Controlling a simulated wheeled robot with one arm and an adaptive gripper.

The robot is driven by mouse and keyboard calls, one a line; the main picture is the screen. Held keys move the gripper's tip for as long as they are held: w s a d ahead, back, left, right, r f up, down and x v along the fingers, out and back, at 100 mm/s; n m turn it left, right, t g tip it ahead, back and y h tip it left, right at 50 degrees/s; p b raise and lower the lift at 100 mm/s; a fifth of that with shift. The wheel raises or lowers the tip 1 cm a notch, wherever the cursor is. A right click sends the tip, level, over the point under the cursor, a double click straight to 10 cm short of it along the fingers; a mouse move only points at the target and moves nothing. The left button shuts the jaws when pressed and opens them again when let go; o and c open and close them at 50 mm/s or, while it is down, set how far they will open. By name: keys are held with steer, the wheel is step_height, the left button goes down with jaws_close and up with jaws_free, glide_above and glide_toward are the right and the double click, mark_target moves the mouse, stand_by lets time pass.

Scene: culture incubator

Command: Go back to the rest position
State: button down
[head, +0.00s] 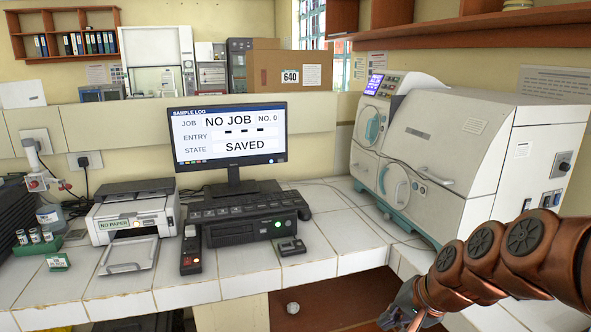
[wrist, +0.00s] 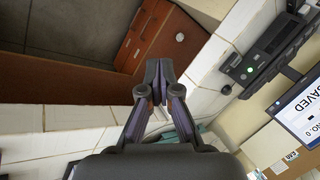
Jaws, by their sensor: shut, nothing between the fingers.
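My gripper (wrist: 153,72) is in the middle of the wrist view, with its fingertips together and nothing between them. In the head view my arm comes in from the lower right, and my gripper (head: 400,308) is partly visible at the bottom, low in front of the counter's edge. It touches no object that I can see.
A white tiled counter (head: 330,215) holds a monitor (head: 228,135) reading "NO JOB" and "SAVED", a keyboard unit (head: 245,205), a printer (head: 135,212) labelled "NO PAPER", and small vials (head: 35,237). A large white incubator (head: 460,150) stands right. Brown drawers (wrist: 150,35) lie below.

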steer(key=s+f+n+g+h+p, duration=0.1)
steer(key=s+n+g+h, duration=0.3)
steer(key=s, duration=2.1)
steer(key=f+n+g, duration=0.1)
steer(key=n+g, duration=0.1)
steer(key=n, duration=0.1)
steer(key=shift+s+g, duration=0.3)
steer(key=shift+a, duration=0.1)
